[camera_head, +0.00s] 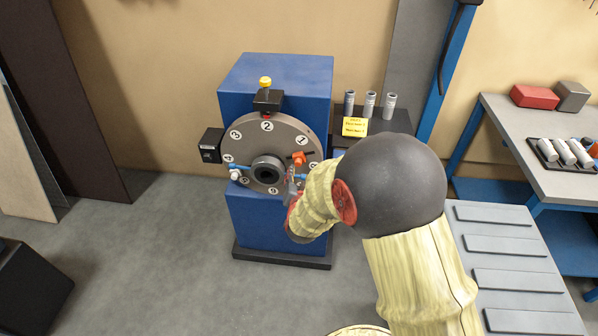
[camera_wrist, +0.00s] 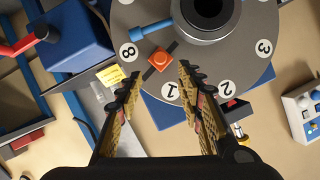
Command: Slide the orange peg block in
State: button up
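The orange peg block (camera_head: 298,158) sits on the face of the round grey numbered dial (camera_head: 292,128), right of the dark central bore (camera_head: 267,174). In the wrist view the orange block (camera_wrist: 163,60) lies on a dark strip between the labels 8 and 1, beside a blue peg (camera_wrist: 152,30). My gripper (camera_wrist: 160,74) is open, its two fingers apart. In the wrist picture the block shows just beyond and between the fingertips; I cannot tell whether they touch it. In the head view my gripper (camera_head: 292,186) is small and partly hidden by my arm.
The dial is mounted on a blue cabinet (camera_head: 280,72). A black block with a yellow knob (camera_head: 265,82) is at its top, a black box (camera_head: 211,145) at its left. Metal cylinders (camera_head: 369,104) stand behind at right. A workbench (camera_head: 560,185) is farther right.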

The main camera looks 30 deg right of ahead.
aim_at(304, 158)
jog(key=shift+v, duration=1.1)
jog(key=shift+c, duration=0.3)
